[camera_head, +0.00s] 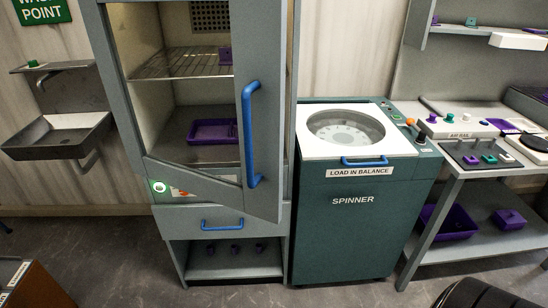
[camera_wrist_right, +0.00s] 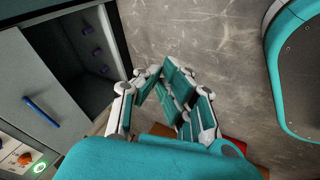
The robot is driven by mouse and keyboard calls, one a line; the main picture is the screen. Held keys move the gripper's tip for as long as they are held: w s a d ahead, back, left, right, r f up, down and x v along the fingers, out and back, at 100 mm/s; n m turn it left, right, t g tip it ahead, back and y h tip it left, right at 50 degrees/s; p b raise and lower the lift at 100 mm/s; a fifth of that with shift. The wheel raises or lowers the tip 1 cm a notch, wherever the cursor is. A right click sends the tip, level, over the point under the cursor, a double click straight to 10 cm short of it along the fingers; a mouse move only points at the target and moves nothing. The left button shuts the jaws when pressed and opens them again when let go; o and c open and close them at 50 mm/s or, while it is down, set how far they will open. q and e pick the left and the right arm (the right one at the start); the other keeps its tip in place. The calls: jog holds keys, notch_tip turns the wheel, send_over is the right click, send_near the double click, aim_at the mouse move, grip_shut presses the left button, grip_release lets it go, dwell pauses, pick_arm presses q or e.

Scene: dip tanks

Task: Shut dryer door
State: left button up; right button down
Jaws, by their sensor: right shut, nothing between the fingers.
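The dryer (camera_head: 110,110) is a tall grey cabinet left of centre in the head view. Its door (camera_head: 262,85), with a glazed middle and a vertical blue handle (camera_head: 248,135), is ajar. The door's right side stands out toward me, and its lower edge slants across the panel below. My right gripper (camera_wrist_right: 168,85) shows in the right wrist view, shut and empty, over the floor beside the dryer's lower part and apart from it. The door does not show clearly there. My left gripper is in neither view.
Below the door are a drawer (camera_head: 222,220) with a blue handle and an open shelf (camera_head: 235,270) with small purple things. A spinner (camera_head: 345,225) stands close on the right. A sink (camera_head: 60,135) hangs at left.

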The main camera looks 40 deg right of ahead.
jog(key=w+d+r+n+t+p, duration=0.1)
jog(key=w+r, duration=0.2)
jog(key=r, duration=0.3)
jog(key=w+d+r+n+t+p, duration=0.1)
jog(key=w+r+t+p, duration=0.1)
jog(key=w+r, duration=0.3)
jog(key=n+t+h+p, duration=0.3)
jog(key=n+t+p, duration=0.2)
jog(key=t+p, duration=0.25)
send_near(260, 154)
jog(key=shift+t, duration=0.45)
jog(key=p+x, duration=0.2)
jog(key=x, duration=0.1)
jog(key=f+p+x, duration=0.1)
jog(key=x, duration=0.1)
